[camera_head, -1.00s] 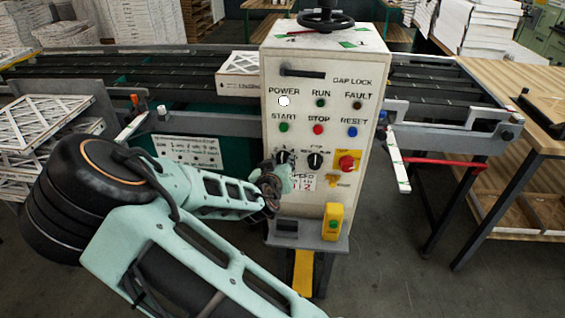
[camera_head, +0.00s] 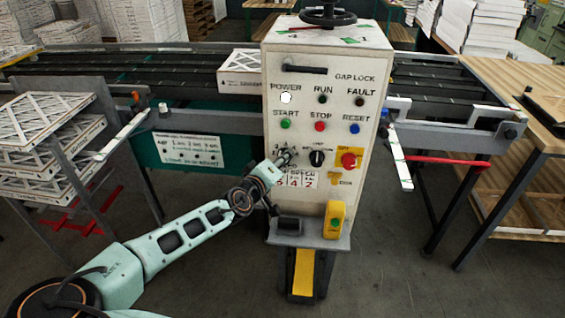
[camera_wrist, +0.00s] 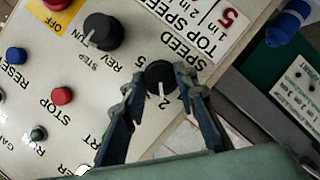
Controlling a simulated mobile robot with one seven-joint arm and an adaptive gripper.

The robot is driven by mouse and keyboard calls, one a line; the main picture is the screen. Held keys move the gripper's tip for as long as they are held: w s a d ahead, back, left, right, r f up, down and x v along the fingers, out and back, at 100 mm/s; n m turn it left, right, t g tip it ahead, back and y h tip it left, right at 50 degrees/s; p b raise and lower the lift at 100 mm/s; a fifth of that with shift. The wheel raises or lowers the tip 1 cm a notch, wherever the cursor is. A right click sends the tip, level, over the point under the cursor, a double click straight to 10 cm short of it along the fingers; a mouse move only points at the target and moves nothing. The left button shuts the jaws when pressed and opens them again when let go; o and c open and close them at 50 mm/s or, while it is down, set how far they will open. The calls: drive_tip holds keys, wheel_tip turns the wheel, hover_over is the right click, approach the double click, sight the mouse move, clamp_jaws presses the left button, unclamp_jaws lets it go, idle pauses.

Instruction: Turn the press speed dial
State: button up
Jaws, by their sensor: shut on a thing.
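The black speed dial (camera_wrist: 160,76) sits on the press control panel. My gripper (camera_wrist: 160,80) has one finger on each side of the dial and is shut on it. In the wrist view the panel appears turned around, with printed numbers around the dial. A pale pointer mark on the dial appears to face the 2. In the head view my gripper (camera_head: 287,157) is at the panel's left side, below the green start button, and largely hides the dial. A speed card (camera_head: 300,179) with 5, 4 and 2 is just below.
Beside the dial is a black step/rev selector (camera_head: 317,158). A red off knob (camera_head: 349,160) is further right. Start (camera_head: 286,124), stop (camera_head: 320,126) and reset (camera_head: 354,128) buttons sit above. A filter rack (camera_head: 55,150) stands at left.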

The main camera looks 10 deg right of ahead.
idle(0.4)
drive_tip(key=o, duration=1.2)
drive_tip(key=shift+c, duration=0.2)
drive_tip(key=v, duration=1.2)
